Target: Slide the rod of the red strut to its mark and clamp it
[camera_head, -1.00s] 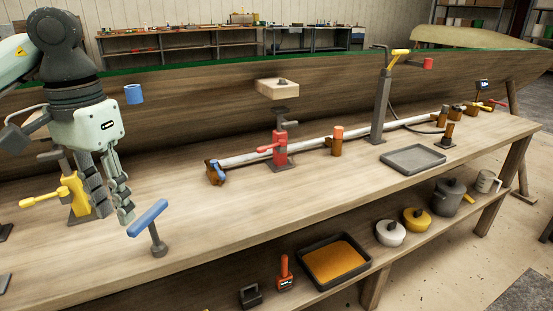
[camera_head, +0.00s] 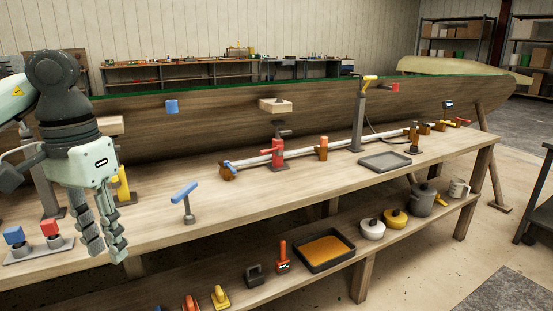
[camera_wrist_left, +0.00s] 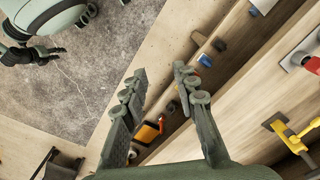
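The red strut (camera_head: 278,152) stands on the bench near its back edge in the head view. It has a dark base, a red clamp body with a side handle, and a short grey rod (camera_head: 283,129). A pale wooden block (camera_head: 276,106) is above the rod against the hull. No mark on the rod can be made out. My left gripper (camera_head: 107,257) hangs at the bench's front edge, well left of the strut, empty with fingers apart. They also show apart in the left wrist view (camera_wrist_left: 160,72). My right gripper (camera_wrist_left: 35,55) seems to show at upper left there, too small to read.
A yellow strut (camera_head: 123,186) stands partly behind my left gripper. A blue-handled T post (camera_head: 185,197) stands between it and the red strut. A long pale tube (camera_head: 345,142) and a grey tray (camera_head: 385,161) lie rightward. Bare bench lies before the red strut.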

